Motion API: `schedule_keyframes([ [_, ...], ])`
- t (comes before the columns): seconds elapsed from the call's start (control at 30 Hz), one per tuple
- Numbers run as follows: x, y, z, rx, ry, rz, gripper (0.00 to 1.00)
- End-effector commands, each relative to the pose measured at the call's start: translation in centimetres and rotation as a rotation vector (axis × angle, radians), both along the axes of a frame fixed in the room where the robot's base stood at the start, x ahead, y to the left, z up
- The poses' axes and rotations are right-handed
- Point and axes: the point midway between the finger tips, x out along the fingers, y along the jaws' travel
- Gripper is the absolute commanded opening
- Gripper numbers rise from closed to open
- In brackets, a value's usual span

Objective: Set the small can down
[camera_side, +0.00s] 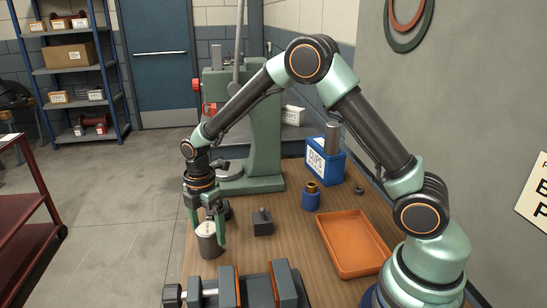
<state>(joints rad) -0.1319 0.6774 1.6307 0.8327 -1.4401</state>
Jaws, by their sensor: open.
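The small can (208,243) is a grey cylinder with a pale top, upright near the left edge of the wooden table (303,262). My gripper (208,234) points down over it and is open, with one finger on each side of the can. Whether the fingers touch the can is too small to tell. The can appears to stand on the tabletop, but its contact with the wood is not clear.
A dark block with a small post (262,223) stands just right of the can. A vise (240,288) is in front, an orange tray (353,246) to the right. A blue cylinder (311,199), a blue box (325,163) and a green press (264,140) stand behind.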

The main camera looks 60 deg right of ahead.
Motion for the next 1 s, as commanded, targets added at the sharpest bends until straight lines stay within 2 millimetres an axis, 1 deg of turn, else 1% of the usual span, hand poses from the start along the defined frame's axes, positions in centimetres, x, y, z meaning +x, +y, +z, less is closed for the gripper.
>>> schedule_keyframes([
  [0.03, 0.1, 0.0, 1.3, 0.001, -0.006, 0.0, 1.0],
  [0.1, 0.1, 0.0, 2.8, 0.001, -0.005, 0.0, 1.0],
  [0.3, 0.1, 0.0, 6.5, 0.001, -0.004, 0.0, 1.0],
  [0.4, 0.1, 0.0, 7.7, 0.0, -0.003, 0.0, 1.0],
  [0.53, 0.0, 0.0, 8.7, 0.0, -0.002, -0.002, 1.0],
  [0.63, -0.3, -0.2, 9.7, 0.002, -0.015, -0.039, 1.0],
  [0.77, -1.6, -1.0, 12.2, 0.013, -0.063, -0.184, 1.0],
  [0.9, -4.2, -2.2, 15.6, 0.045, -0.138, -0.432, 1.0],
  [1.0, -6.3, -3.0, 17.5, 0.078, -0.19, -0.616, 1.0],
])
